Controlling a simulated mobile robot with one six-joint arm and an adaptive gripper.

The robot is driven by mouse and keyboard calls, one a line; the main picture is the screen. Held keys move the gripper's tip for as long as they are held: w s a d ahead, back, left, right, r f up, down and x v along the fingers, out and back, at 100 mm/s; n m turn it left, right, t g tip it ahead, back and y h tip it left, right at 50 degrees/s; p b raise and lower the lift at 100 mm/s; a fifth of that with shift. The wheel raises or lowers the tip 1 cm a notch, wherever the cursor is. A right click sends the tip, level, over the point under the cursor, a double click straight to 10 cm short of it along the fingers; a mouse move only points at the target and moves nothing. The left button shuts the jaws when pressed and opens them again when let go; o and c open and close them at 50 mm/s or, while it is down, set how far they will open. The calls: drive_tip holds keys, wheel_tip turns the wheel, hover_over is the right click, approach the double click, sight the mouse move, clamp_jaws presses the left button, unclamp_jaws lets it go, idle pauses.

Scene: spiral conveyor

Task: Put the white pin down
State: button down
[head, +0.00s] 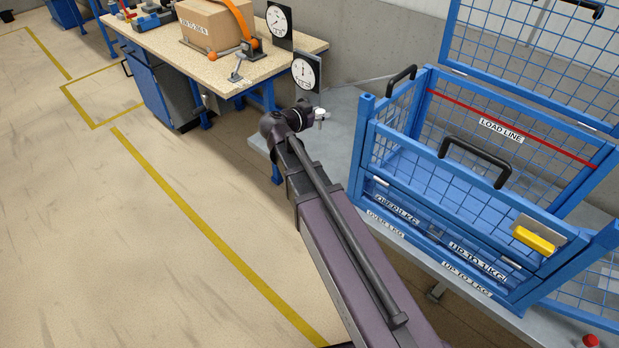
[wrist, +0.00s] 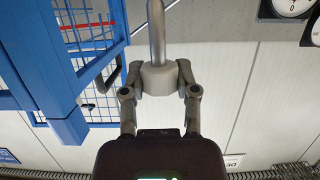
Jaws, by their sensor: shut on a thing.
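The white pin (wrist: 157,35) shows pale grey in the wrist view, with a thin shaft and a wider round collar. My gripper (wrist: 160,78) is shut on the collar, one finger on each side, and the shaft runs up out of the picture. In the head view my gripper (head: 310,116) is at the end of my arm, left of the blue mesh cage. A small white part of the pin (head: 321,114) shows there, above the grey bench top. The far end of the shaft is out of the wrist view.
The blue mesh cage (head: 366,150) with black handles stands on the grey bench (head: 344,107). The bench surface left of the cage looks clear.

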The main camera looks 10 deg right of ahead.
drive_tip(key=s+f+b, duration=0.4)
drive_tip(key=f+b, duration=0.5)
drive_tip(key=f, duration=0.1)
drive_tip(key=s+f+b, duration=0.3)
drive_tip(key=f+b, duration=0.7)
drive_tip(key=shift+s+d+f, duration=0.2)
drive_tip(key=shift+s+d, duration=0.15)
drive_tip(key=shift+d, duration=0.1)
drive_tip(key=w, duration=0.5)
drive_tip(key=w+a+f+b, duration=0.1)
drive_tip(key=w, duration=1)
drive_tip(key=shift+a+f+b, duration=0.25)
drive_tip(key=shift+a+b, duration=0.1)
drive_tip(key=shift+a, duration=0.05)
drive_tip(key=shift+f, duration=0.1)
drive_tip(key=shift+f+b, duration=1.65)
drive_tip(key=shift+b, duration=0.1)
drive_tip(key=shift+f, duration=0.15)
drive_tip(key=shift+c, duration=1.8)
unclamp_jaws()
